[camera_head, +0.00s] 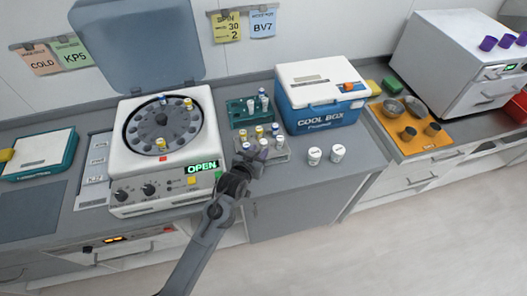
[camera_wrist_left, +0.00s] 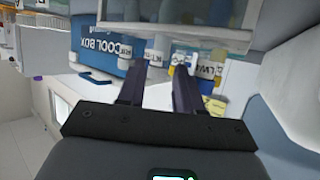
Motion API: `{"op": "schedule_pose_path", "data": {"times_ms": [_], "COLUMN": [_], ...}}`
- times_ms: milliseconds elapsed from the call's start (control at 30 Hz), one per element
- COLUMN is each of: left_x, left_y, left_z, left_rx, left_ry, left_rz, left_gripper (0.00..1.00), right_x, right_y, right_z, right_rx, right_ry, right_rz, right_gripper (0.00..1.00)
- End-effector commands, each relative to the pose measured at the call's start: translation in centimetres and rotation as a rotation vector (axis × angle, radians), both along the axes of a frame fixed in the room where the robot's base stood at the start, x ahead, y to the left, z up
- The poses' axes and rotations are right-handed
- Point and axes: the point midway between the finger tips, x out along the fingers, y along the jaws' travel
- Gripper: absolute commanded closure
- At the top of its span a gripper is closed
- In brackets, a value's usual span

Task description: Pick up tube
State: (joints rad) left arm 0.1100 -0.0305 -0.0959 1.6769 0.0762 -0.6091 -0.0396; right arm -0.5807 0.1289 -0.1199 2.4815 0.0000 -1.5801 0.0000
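My left gripper (camera_head: 257,156) is at the clear front rack (camera_head: 280,156), which holds several white tubes with yellow or blue caps. In the left wrist view its two fingers (camera_wrist_left: 155,80) are apart, with no tube clearly held between them. Labelled tubes (camera_wrist_left: 155,50) show just past the fingertips; whether they touch is unclear. A green rack (camera_head: 238,113) with a few tubes stands behind. The centrifuge (camera_head: 120,160) has its lid up and a display reading OPEN; a few capped tubes sit in its rotor (camera_head: 180,125). My right gripper is not in view.
A blue-and-white cool box (camera_head: 315,82) stands right of the racks. Two white jars (camera_head: 315,156) stand on the counter before it. An orange tray (camera_head: 440,142) with metal bowls and cups lies further right, beside a white machine (camera_head: 450,50).

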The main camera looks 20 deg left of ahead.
Motion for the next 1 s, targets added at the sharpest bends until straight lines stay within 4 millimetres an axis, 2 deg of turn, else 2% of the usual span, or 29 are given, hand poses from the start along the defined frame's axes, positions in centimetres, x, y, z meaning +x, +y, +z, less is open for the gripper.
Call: {"op": "schedule_pose_path", "data": {"times_ms": [200, 500, 533, 700, 767, 1000], "left_x": [2.2, 2.5, 2.5, 2.5, 2.5, 2.5], "left_y": [-0.1, -0.1, -0.1, -0.1, -0.1, -0.1], "left_z": [-0.9, -1.1, -1.1, -1.1, -1.1, -0.9], "left_rx": [0.0, 0.0, 0.0, 0.0, 0.0, 0.0], "left_ry": [-0.001, 0.0, 0.0, 0.0, 0.0, 0.0], "left_rz": [-0.001, -0.001, -0.001, -0.001, -0.001, -0.001], "left_gripper": [0.65, 0.65, 0.67, 0.93, 1.0, 1.0], "right_x": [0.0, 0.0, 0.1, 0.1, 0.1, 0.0], "right_y": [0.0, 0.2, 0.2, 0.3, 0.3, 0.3], "right_z": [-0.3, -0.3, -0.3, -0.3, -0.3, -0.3], "right_rx": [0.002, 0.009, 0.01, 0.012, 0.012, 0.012], "right_ry": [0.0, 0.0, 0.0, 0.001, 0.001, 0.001], "right_rz": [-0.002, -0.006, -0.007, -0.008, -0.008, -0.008], "right_gripper": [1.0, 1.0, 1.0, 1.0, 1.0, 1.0]}}
